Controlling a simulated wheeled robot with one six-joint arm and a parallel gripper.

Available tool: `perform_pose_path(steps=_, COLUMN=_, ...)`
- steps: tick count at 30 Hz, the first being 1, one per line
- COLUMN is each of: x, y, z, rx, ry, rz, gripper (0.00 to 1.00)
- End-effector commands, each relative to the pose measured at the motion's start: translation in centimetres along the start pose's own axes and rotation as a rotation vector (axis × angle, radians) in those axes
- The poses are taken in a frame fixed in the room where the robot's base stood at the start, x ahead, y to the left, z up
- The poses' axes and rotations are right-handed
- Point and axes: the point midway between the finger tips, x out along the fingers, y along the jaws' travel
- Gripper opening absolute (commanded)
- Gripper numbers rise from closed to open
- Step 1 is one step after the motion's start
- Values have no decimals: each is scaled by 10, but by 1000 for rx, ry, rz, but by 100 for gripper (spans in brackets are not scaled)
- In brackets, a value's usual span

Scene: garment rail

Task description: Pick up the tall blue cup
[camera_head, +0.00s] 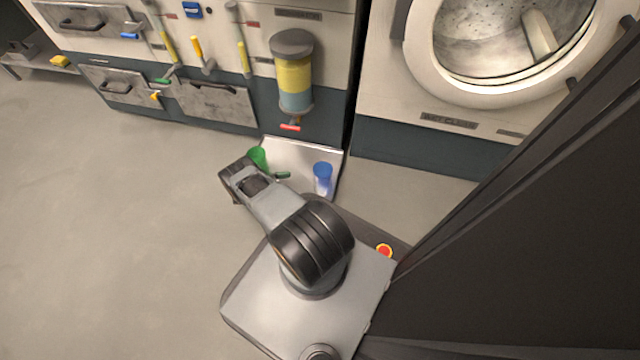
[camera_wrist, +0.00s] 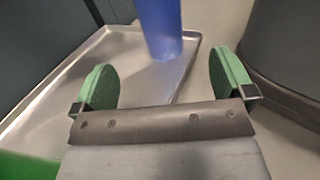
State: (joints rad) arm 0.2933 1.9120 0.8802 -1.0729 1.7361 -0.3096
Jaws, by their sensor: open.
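The tall blue cup (camera_head: 322,174) stands on a metal tray (camera_head: 300,152) towards the tray's right side. It also shows in the wrist view (camera_wrist: 160,28) at the top, with its upper part cut off by the frame. My gripper is open and empty in the wrist view (camera_wrist: 165,78), its two green pads spread wide. The cup is beyond the pads, lined up with the gap between them, and apart from them. In the head view, my gripper (camera_head: 283,175) is mostly hidden by my arm, with a bit of green showing left of the cup.
A green cup (camera_head: 257,157) stands on the tray's left side, close beside my arm; a green patch (camera_wrist: 22,166) fills the wrist view's lower left corner. A cabinet with a yellow-and-blue canister (camera_head: 294,78) is behind the tray. A washer (camera_head: 450,95) stands right. Left floor is clear.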

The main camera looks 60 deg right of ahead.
Motion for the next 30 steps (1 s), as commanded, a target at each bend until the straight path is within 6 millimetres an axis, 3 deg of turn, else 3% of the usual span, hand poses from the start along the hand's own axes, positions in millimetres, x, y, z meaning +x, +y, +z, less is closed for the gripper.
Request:
perform_pose_path(steps=12, x=71, y=-2, z=-4, rx=-7, ry=-7, rz=-3, gripper=100)
perform_pose_path(steps=22, x=91, y=-2, z=-5, rx=-6, ry=-7, rz=0, gripper=100)
perform_pose_path(steps=30, x=126, y=0, z=-6, rx=-6, ry=-7, rz=-1, gripper=100)
